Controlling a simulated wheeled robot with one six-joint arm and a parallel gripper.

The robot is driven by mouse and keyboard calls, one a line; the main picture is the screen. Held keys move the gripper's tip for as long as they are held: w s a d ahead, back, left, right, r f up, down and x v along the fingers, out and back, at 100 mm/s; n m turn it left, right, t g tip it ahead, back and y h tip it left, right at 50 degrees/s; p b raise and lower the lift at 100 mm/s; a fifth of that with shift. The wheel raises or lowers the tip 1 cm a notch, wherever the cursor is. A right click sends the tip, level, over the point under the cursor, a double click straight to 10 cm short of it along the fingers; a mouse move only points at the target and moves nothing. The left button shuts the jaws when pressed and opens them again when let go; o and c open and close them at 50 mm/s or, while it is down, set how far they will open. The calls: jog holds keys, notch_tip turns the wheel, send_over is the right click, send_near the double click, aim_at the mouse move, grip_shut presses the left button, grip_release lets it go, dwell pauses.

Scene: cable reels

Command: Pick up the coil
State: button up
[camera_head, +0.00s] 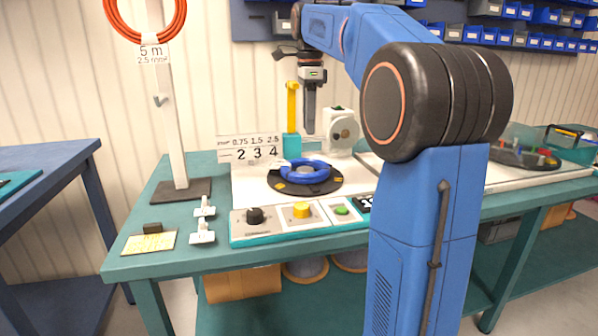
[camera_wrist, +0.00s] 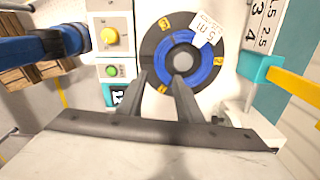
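A blue coil (camera_head: 305,169) lies flat on a round black turntable (camera_head: 325,186) on the bench. In the wrist view the coil (camera_wrist: 160,67) rings a grey hub (camera_wrist: 182,62) and carries a white tag (camera_wrist: 206,30) reading 5 m. The turntable (camera_wrist: 149,40) has yellow marks. My gripper (camera_head: 309,130) points down above the turntable, clear of the coil. In the wrist view its two fingers (camera_wrist: 162,80) are apart with nothing between them, and they overlap the coil's near edge in the picture.
A yellow lever (camera_head: 292,105) on a teal block and a number sign (camera_head: 250,148) stand behind. An orange coil (camera_head: 146,38) hangs on a post at left.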

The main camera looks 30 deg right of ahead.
aim_at(308, 175)
notch_tip(308, 175, down, 15)
jog(key=shift+f, duration=0.1)
grip_shut()
dwell(0.6)
